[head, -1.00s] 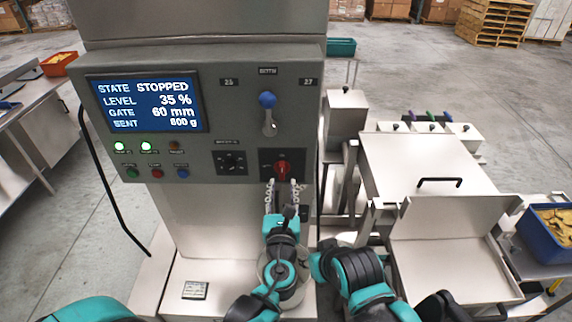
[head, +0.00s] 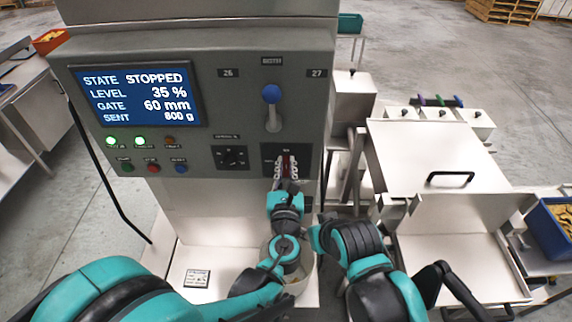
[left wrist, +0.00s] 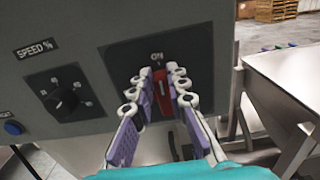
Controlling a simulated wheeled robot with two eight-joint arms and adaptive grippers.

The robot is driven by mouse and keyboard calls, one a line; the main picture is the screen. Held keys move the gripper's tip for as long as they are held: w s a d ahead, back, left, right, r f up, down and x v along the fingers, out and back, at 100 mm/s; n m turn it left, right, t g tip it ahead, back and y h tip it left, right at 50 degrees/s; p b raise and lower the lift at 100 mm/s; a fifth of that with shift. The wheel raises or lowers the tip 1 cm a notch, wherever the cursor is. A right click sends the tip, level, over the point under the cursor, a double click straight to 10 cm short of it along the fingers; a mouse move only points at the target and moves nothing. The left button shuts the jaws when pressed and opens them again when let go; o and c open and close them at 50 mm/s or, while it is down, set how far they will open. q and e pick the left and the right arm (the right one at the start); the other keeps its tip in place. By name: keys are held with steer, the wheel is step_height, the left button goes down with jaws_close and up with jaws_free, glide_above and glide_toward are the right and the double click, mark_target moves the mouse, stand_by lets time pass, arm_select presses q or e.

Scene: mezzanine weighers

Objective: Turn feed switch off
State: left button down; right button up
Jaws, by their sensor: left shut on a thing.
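The feed switch is a red rotary knob (head: 287,163) on a dark plate at the lower right of the grey control panel. In the left wrist view the red knob (left wrist: 161,97) stands upright, below the label ON. My left gripper (head: 287,168) has its fingers on both sides of the knob. In the left wrist view the pale, purple-padded fingers (left wrist: 162,84) are closed on it from left and right, hiding part of its sides. My right gripper does not show.
The display (head: 137,95) reads STOPPED, level 35 %, gate 60 mm. A blue-knobbed lever (head: 271,95) sits above the switch. A dark speed dial (head: 231,157) is left of it. Coloured buttons and two lit green lamps are further left. A steel hopper table (head: 430,150) stands right.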

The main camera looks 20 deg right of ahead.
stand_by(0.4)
arm_select(q)
steer(key=shift+w+a+f+n+b, duration=0.15)
steer(key=shift+a+f+n+b, duration=0.3)
steer(key=shift+n+b, duration=1.7)
steer(key=shift+w+a+f+n+b, duration=0.1)
steer(key=shift+a+f+n+b, duration=0.35)
steer(key=shift+n, duration=3.4)
steer(key=shift+w+a+f+n+b, duration=0.15)
steer(key=shift+a+f+n+b, duration=0.2)
steer(key=shift+n+b, duration=1.85)
steer(key=shift+n+p, duration=0.85)
steer(key=shift+n, duration=0.05)
steer(key=c, duration=1.5)
jaws_free()
steer(key=shift+f, duration=0.1)
steer(key=v, duration=1.2)
